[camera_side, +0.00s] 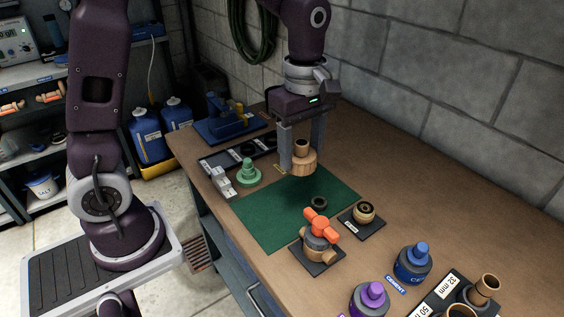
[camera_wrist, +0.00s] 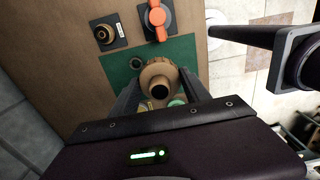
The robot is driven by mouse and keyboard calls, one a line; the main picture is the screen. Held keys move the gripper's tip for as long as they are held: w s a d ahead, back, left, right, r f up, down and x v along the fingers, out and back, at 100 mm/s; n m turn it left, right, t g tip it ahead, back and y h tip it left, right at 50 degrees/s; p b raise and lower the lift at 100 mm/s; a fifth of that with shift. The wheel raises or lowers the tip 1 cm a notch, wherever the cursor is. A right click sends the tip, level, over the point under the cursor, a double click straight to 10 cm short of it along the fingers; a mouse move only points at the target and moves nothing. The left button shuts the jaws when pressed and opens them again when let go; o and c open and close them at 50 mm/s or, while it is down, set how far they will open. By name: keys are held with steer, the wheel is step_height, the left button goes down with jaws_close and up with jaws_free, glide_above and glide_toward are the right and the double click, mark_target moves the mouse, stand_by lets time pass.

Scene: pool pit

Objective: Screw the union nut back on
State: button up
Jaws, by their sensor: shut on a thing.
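My gripper (camera_side: 301,158) points straight down above the far part of the green mat. Its two fingers are shut on a tan, ribbed union nut (camera_side: 301,166), with a brown pipe stub standing up out of it. In the wrist view the nut (camera_wrist: 158,70) sits between the fingertips, with the dark bore of the stub facing the camera. The nut appears held above the mat; its underside is hidden. A grey valve body with an orange handle (camera_side: 318,225) stands on a dark plate nearer the camera, apart from the nut. It also shows in the wrist view (camera_wrist: 157,16).
A dark ring (camera_side: 319,203) lies on the green mat (camera_side: 268,213). A tan fitting (camera_side: 364,211) sits on a labelled plate. A green piece (camera_side: 248,172) and a black tray (camera_side: 222,159) are to the left. Blue (camera_side: 412,264) and purple (camera_side: 370,299) containers stand at the front right.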

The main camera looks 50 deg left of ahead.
steer(key=w+d, duration=0.4)
steer(key=w, duration=0.3)
glide_above(365, 208)
step_height(365, 208, down, 5)
steer(key=shift+f, duration=2.25)
steer(key=shift+f, duration=0.4)
steer(key=shift+f, duration=0.6)
steer(key=shift+f, duration=1.45)
stand_by(0.6)
steer(key=o, duration=1.8)
